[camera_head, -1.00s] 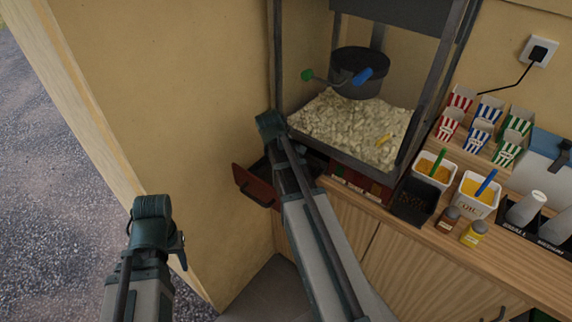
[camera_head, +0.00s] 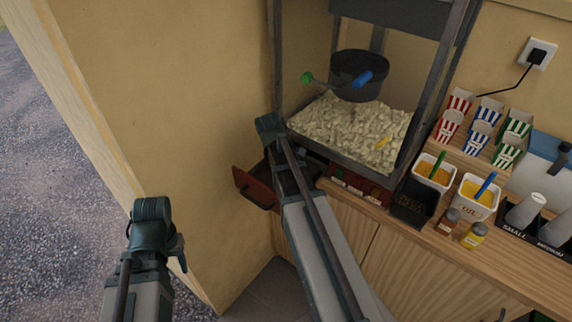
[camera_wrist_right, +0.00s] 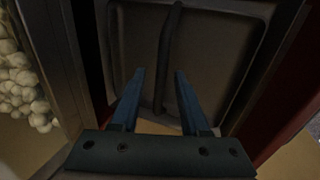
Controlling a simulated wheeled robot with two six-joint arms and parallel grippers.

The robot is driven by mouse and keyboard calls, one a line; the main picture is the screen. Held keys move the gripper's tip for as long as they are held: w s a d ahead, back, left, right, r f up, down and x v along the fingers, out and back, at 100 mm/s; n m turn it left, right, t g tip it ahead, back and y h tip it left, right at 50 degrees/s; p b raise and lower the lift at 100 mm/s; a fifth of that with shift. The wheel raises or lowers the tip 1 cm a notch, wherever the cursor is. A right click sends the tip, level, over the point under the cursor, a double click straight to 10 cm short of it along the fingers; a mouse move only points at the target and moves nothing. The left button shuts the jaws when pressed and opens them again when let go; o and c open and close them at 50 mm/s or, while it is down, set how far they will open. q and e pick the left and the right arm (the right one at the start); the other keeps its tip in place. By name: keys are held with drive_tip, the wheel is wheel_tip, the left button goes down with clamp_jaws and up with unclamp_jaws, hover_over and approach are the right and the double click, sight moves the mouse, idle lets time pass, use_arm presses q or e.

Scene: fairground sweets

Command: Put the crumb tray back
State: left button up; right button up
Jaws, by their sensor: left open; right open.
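The crumb tray, seemingly the red-fronted dark tray (camera_head: 256,187), juts out at the left of the popcorn machine's base, beside the wall. In the right wrist view its dark inside (camera_wrist_right: 215,50) fills the middle, with a red edge at the right. My right gripper (camera_wrist_right: 160,73) is open over it, fingers apart on either side of a dark bar (camera_wrist_right: 167,45). I cannot tell whether they touch it. In the head view my right arm hides part of the tray and its own fingers. My left gripper (camera_head: 181,258) is open, low at the left, away from everything.
The popcorn machine (camera_head: 345,160) stands on the wooden counter (camera_head: 455,255), with popcorn and a hanging pot inside. Right of it are a black bin (camera_head: 413,203), topping tubs (camera_head: 474,197), shakers and striped boxes. The wall (camera_head: 180,100) is close on the left.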

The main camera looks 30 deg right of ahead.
drive_tip(key=p+v, duration=1)
drive_tip(key=v, duration=0.2)
drive_tip(key=shift+p, duration=0.4)
drive_tip(key=shift+a+f, duration=0.1)
drive_tip(key=shift+f, duration=0.05)
drive_tip(key=s+a, duration=0.5)
drive_tip(key=a, duration=0.4)
drive_tip(key=s+a+g+y, duration=0.1)
drive_tip(key=s+a, duration=0.4)
drive_tip(key=a, duration=0.3)
drive_tip(key=s+a+f+m+y, duration=0.1)
drive_tip(key=s+a, duration=0.4)
drive_tip(key=a, duration=0.4)
drive_tip(key=shift+a+g, duration=0.3)
drive_tip(key=shift+a, duration=0.05)
